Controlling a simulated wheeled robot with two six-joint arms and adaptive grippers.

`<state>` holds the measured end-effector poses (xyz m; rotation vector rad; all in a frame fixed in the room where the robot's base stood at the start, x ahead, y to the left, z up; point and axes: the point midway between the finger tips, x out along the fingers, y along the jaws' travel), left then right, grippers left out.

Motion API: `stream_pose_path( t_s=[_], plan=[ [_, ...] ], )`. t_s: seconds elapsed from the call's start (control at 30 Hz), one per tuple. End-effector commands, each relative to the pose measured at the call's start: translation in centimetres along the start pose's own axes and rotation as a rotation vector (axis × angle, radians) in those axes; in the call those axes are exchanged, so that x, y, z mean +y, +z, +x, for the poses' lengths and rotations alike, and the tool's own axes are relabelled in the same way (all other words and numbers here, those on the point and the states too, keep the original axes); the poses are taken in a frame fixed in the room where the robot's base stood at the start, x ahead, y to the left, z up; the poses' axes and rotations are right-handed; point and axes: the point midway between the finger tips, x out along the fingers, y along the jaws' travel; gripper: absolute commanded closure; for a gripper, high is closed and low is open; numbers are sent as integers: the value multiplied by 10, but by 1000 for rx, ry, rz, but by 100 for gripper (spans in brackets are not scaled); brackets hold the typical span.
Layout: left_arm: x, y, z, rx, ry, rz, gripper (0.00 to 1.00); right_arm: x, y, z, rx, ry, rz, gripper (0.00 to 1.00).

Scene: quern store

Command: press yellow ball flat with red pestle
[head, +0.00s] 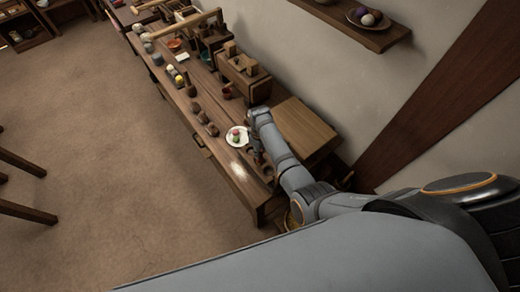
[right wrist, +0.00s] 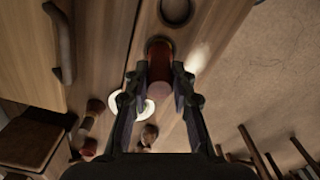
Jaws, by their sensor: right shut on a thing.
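The red pestle (right wrist: 159,62) is a dark red cylinder between the fingers of my right gripper (right wrist: 164,88) in the right wrist view; the gripper is shut on it. In the head view my right gripper (head: 258,153) is above the near end of the long wooden table, just right of a white plate (head: 230,142). Small coloured balls lie on the plate, one of them reddish; I cannot surely tell which is yellow. In the right wrist view the plate (right wrist: 115,106) is partly hidden behind the gripper. My left gripper is not in view.
Brown lumpy objects (head: 205,120) and small jars line the wooden table (head: 228,172) beyond the plate. A wooden box (head: 243,77) and a wooden board (head: 303,128) stand along the wall side. A dark round ring (right wrist: 176,10) shows at the wrist view's top.

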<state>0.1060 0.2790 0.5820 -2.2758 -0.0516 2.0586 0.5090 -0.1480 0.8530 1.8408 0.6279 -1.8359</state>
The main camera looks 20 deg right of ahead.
Motion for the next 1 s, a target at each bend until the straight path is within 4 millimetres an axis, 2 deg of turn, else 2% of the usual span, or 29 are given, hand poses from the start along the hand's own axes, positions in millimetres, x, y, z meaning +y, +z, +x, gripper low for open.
stream_pose_path(
  t_s=[1.0],
  plan=[
    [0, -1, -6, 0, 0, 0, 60, 0, 1, 8, -3, -1, 0, 100]
  ],
)
